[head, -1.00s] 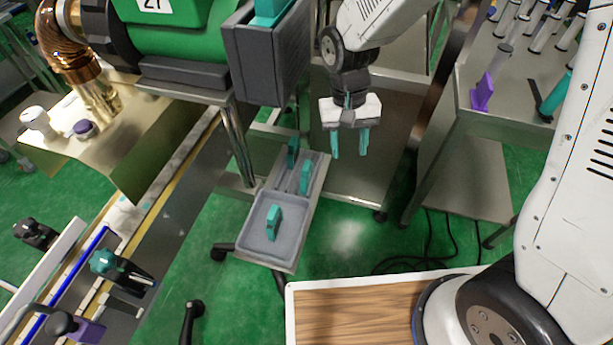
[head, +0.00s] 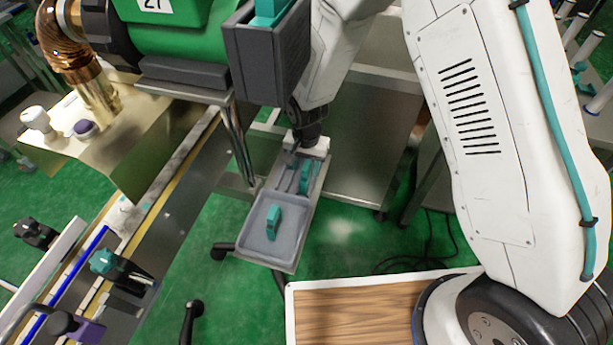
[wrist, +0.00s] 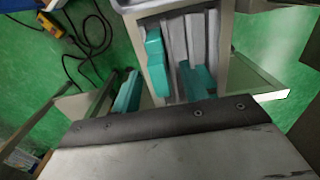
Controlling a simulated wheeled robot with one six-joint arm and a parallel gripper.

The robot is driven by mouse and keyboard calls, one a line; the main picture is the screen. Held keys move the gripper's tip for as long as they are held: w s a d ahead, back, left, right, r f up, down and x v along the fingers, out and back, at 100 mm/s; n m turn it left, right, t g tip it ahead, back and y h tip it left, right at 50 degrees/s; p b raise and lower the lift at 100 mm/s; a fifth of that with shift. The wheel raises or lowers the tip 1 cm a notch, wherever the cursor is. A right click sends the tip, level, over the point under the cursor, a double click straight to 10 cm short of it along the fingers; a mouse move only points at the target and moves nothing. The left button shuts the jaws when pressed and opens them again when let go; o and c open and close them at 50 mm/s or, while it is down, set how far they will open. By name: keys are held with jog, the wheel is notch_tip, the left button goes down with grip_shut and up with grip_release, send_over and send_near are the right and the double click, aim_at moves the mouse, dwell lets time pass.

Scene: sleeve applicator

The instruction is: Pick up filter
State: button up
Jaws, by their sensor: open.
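The grey tray (head: 243,241) stands at the middle of the head view. Another teal shape (head: 305,178) shows in the far, grooved part; I cannot tell which piece is the filter. My gripper (head: 303,162) is low over the far part of the tray, and the arm partly hides that end. In the wrist view, my two teal fingers are apart, and the gripper (wrist: 161,88) is open. A teal piece (wrist: 156,62) stands between and beyond them on the tray's left side. I see no contact with it.
The green machine (head: 180,35) with its dark grey box (head: 265,60) stands close to the left of my arm. A steel cabinet (head: 365,150) is just right of the tray. Black cables lie on the floor.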

jog(key=shift+f, duration=0.45)
jog(key=shift+c, duration=0.3)
grip_shut()
jog(key=shift+r, duration=0.1)
